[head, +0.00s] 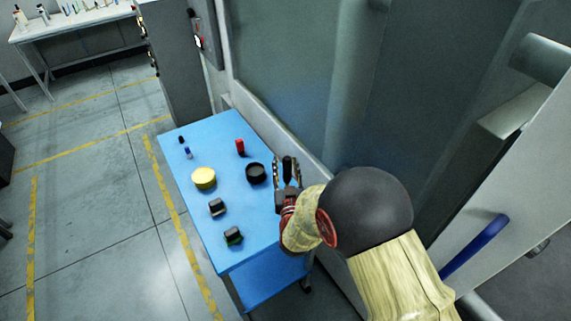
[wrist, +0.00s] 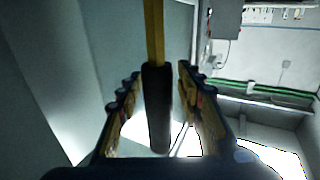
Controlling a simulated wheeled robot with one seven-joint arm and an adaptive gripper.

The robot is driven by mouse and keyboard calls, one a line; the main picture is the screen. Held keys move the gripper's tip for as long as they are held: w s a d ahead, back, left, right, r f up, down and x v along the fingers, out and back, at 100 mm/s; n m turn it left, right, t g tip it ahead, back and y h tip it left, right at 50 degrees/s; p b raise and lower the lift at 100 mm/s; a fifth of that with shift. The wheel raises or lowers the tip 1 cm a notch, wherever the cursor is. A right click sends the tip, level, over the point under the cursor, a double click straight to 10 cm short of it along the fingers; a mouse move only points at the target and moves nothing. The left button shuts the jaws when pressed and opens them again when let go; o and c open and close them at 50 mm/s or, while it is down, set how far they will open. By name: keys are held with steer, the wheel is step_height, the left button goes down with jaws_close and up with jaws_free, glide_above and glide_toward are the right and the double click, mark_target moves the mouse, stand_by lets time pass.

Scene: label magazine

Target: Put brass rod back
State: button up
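In the wrist view the brass rod (wrist: 154,30) runs up out of the top edge of the picture. Its thick black handle (wrist: 157,105) lies between the two fingers of my gripper (wrist: 160,75). The fingertips come in close on both sides of the handle, and it appears gripped, though contact is hard to see. In the head view my gripper (head: 287,172) is beside the right edge of the blue table, with the black handle (head: 288,166) upright between its fingers. The brass part cannot be made out there.
The blue table (head: 255,225) bears a yellow round piece (head: 204,178), a black round pot (head: 256,173), a red cylinder (head: 240,147), a blue marker (head: 188,153) and two dark blocks (head: 217,207). A large grey machine with glass (head: 290,60) stands behind. Open floor (head: 110,220) lies left.

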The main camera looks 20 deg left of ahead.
steer(key=v, duration=1.1)
steer(key=shift+s, duration=0.1)
steer(key=w+d+r+m+g+h, duration=0.25)
steer(key=w+d+r, duration=0.25)
steer(key=d+r, duration=0.3)
steer(key=s+d+r+g, duration=0.35)
steer(key=d+r, duration=0.25)
steer(key=d, duration=0.4)
steer(key=s+d+r+m+g+h, duration=0.1)
steer(key=s+d+r+g+h, duration=0.1)
steer(key=s+d, duration=0.6)
steer(key=s+d+r+m+g+h, duration=0.1)
steer(key=s+d+r+g+h, duration=0.1)
steer(key=s+d, duration=0.7)
steer(key=s+g, duration=0.1)
steer(key=s, duration=0.5)
steer(key=shift+s, duration=0.25)
